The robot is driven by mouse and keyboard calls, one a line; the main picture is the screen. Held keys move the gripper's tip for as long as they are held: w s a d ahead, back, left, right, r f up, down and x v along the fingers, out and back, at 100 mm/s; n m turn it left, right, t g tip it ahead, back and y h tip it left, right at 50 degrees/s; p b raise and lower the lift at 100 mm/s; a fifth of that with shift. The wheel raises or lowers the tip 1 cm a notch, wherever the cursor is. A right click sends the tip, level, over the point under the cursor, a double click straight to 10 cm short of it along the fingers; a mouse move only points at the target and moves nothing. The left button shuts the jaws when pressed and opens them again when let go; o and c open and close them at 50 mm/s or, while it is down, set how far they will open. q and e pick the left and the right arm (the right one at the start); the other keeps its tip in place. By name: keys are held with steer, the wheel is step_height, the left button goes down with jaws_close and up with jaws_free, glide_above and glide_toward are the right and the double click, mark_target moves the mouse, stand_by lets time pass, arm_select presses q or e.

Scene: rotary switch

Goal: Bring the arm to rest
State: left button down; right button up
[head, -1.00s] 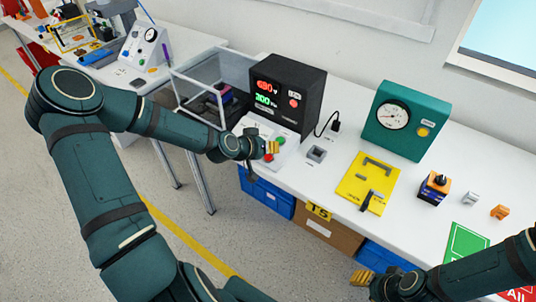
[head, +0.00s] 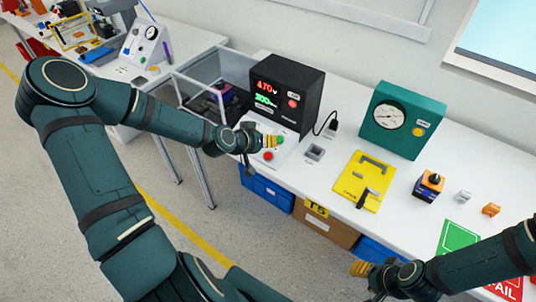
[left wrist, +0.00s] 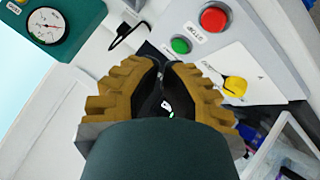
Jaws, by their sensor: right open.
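My left gripper (head: 272,141) is over the sloped white control panel (head: 288,150) in front of a black display unit (head: 287,92). In the left wrist view its two ridged yellow fingers (left wrist: 160,75) are close together with nothing seen between them. The panel carries a red button (left wrist: 214,17), a green button (left wrist: 180,46) and a yellow knob (left wrist: 235,86). The fingers look apart from these. My right gripper (head: 360,268) is open and empty in front of the bench edge at lower right.
A white bench (head: 325,185) carries a teal gauge box (head: 403,120), a yellow plate with a handle (head: 362,180) and a dark block with a knob (head: 429,187). A clear-walled enclosure (head: 205,62) stands left of the display. Blue bins (head: 265,190) sit below the bench edge.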

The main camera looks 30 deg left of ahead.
arm_select(q)
steer(key=s+d+f+g, duration=0.1)
steer(key=d+f, duration=0.1)
steer(key=d, duration=0.2)
steer(key=s+d+f+g+h, duration=0.1)
steer(key=s+d+f, duration=0.1)
steer(key=d, duration=0.3)
steer(key=s+d+f+g+h, duration=0.1)
steer(key=s+d+f, duration=0.1)
steer(key=d, duration=0.3)
steer(key=shift+s+f+m+g, duration=0.15)
steer(key=shift+f+m+g, duration=0.25)
steer(key=shift+f, duration=0.15)
steer(key=s+d+f+g+y, duration=0.1)
steer(key=s+d+f+g, duration=0.1)
steer(key=s, duration=0.4)
steer(key=s+d+f+m+g, duration=0.1)
steer(key=s+d+f+g, duration=0.1)
steer(key=s+d+f, duration=0.2)
steer(key=shift+s+d+g+y, duration=0.3)
steer(key=shift+s+d+y, duration=0.1)
steer(key=shift+s, duration=0.7)
